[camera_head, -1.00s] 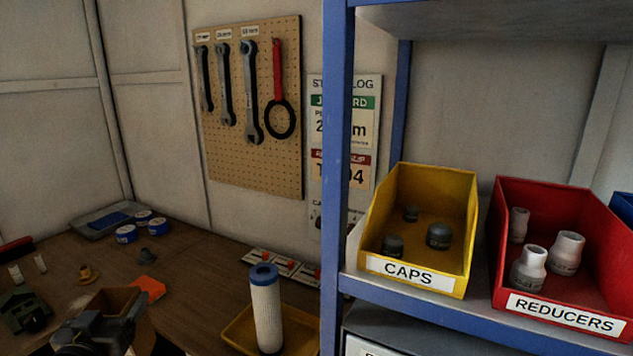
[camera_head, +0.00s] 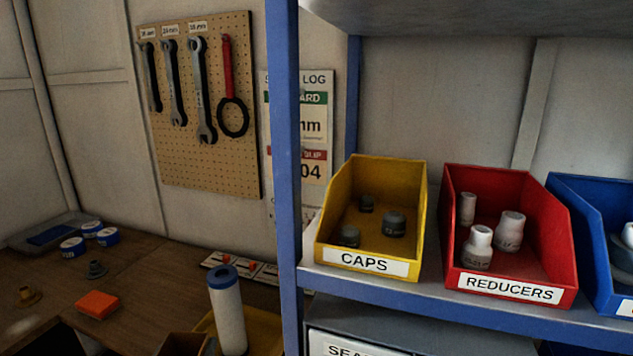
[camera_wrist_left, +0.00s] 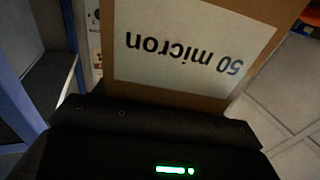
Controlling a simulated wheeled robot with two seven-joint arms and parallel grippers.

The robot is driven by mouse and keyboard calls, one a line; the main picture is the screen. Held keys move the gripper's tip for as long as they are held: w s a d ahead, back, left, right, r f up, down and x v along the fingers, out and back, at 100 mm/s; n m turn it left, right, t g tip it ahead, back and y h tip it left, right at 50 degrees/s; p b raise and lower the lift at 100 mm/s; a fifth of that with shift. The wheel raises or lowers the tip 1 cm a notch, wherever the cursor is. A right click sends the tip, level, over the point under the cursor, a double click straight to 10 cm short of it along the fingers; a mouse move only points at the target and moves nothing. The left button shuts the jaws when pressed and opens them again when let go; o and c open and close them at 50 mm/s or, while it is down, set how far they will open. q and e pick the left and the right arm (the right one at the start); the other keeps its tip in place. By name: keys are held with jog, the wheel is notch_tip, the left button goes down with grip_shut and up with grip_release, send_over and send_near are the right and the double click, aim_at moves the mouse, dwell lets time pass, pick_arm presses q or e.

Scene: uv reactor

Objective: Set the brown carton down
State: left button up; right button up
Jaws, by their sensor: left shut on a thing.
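The brown carton (camera_wrist_left: 190,68) fills the upper middle of the left wrist view. Its white label reads "50 micron" and shows upside down. My left gripper (camera_wrist_left: 155,120) is shut on it, with its dark body across the bottom of that view. The carton's underside and the fingertips' contact are hidden. Brown box edges show along the bottom of the head view, cut off by the frame; I cannot tell which belong to the held carton. My right gripper is not in view.
A white filter with a blue cap (camera_head: 227,310) stands at the yellow tray (camera_head: 262,325). An orange block (camera_head: 97,304) and blue-sided rolls (camera_head: 73,247) lie on the brown bench (camera_head: 150,270). A blue shelf post (camera_head: 284,180) rises beside yellow, red and blue bins.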

pick_arm(q)
jog(key=shift+m+h, duration=0.4)
jog(key=shift+h, duration=0.1)
jog(key=d, duration=0.4)
jog(key=shift+w+d+r, duration=0.15)
jog(key=shift+w, duration=0.05)
